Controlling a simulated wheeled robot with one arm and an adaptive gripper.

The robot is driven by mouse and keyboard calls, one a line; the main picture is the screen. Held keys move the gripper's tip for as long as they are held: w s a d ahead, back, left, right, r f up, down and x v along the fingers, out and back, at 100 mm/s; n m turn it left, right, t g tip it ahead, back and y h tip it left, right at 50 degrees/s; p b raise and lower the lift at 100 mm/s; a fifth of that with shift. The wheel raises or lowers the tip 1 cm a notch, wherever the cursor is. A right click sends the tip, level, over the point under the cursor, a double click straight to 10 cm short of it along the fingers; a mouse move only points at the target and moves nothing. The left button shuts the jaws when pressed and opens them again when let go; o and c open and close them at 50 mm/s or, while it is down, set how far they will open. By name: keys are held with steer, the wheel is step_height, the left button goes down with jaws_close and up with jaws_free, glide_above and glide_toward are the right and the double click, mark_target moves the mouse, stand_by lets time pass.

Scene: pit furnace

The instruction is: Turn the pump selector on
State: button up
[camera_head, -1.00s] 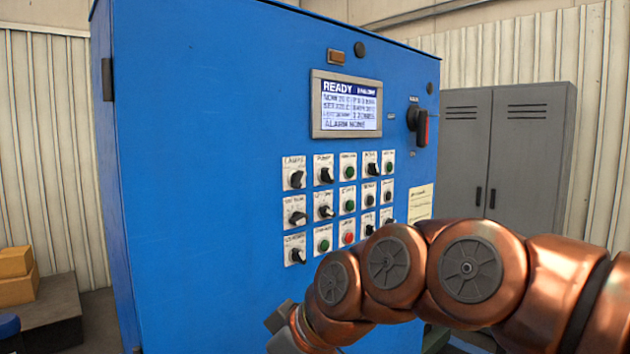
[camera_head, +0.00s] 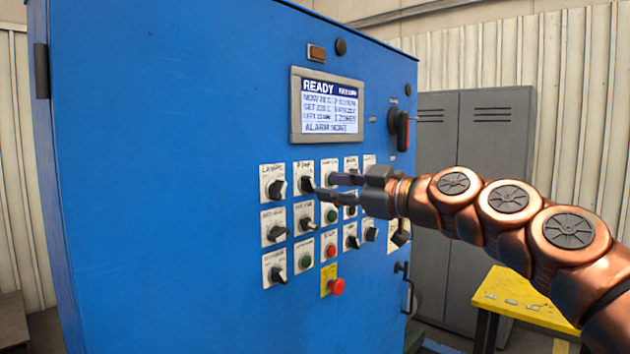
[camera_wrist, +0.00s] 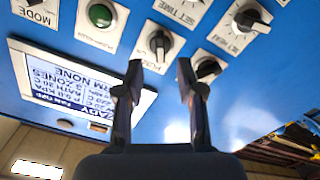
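The pump selector (camera_head: 306,184) is a black knob on a white plate, second from the left in the panel's top row. Its lever looks tilted, but I cannot tell which setting it points to. My gripper (camera_head: 324,187) is open and empty, with its fingers close to the panel just right of this knob. In the wrist view, the fingers (camera_wrist: 159,72) are spread apart. A black knob (camera_wrist: 160,42), seemingly the pump selector, shows beyond and between the tips. Its label is too blurred to read. I see no clear contact.
The blue cabinet (camera_head: 170,170) carries several close-set knobs and buttons. A lamps knob (camera_head: 276,189) is left of the pump knob, and a red mushroom button (camera_head: 336,287) is below. The screen (camera_head: 328,105) reads READY. A yellow table (camera_head: 520,295) stands at right.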

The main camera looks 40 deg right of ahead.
mark_target(313, 184)
steer(key=p+x, duration=0.1)
steer(key=x, duration=0.2)
steer(key=shift+w+a+r, duration=0.15)
steer(key=shift+w+r, duration=0.05)
steer(key=shift+w, duration=0.2)
steer(key=shift+w+a+f+p, duration=0.15)
steer(key=shift+w+p, duration=0.2)
steer(key=shift+w, duration=0.2)
steer(key=shift+c, duration=0.2)
jaws_close()
